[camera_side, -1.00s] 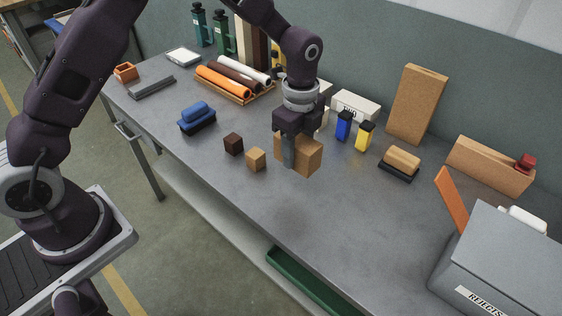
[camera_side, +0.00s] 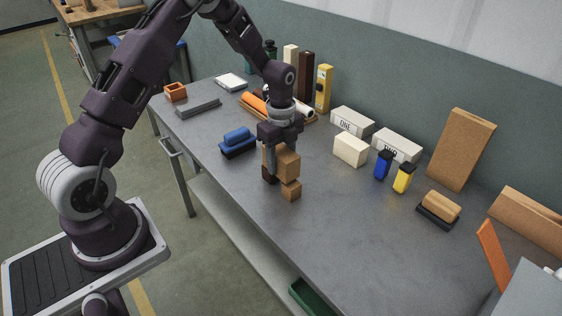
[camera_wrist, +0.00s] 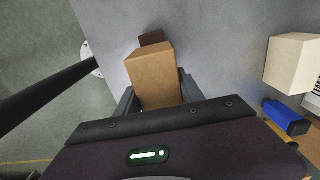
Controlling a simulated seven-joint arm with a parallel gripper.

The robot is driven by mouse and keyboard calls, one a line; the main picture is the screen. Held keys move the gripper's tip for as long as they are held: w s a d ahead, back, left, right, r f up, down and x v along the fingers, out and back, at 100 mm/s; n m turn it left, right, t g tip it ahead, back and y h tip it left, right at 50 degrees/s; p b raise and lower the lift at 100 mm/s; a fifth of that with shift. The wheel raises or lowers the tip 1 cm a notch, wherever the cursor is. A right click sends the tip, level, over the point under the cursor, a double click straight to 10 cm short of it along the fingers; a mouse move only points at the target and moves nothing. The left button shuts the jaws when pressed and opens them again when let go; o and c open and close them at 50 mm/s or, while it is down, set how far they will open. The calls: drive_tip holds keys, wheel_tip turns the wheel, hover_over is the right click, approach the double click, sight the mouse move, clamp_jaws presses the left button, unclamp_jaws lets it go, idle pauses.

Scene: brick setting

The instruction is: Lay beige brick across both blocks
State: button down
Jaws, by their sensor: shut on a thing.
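My gripper (camera_side: 278,162) is shut on the beige brick (camera_side: 288,164), a tan-brown box, which looks level. The brick is over the two small blocks, a dark brown block (camera_side: 268,174) and a tan block (camera_side: 291,190). The brick's underside appears at or just above their tops; I cannot tell whether it touches. The brick and a finger partly hide the dark block. In the wrist view the brick (camera_wrist: 152,80) lies between the fingers, with the dark block (camera_wrist: 151,38) showing past its far end. The tan block is hidden there.
A blue-handled brush (camera_side: 238,142) lies to the left. A wooden-backed brush (camera_side: 439,208) is farther right. The table (camera_side: 345,225) in front right is clear.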

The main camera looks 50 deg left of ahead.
drive_tip(key=shift+f, duration=0.25)
drive_tip(key=shift+f, duration=0.35)
drive_tip(key=c, duration=0.7)
unclamp_jaws()
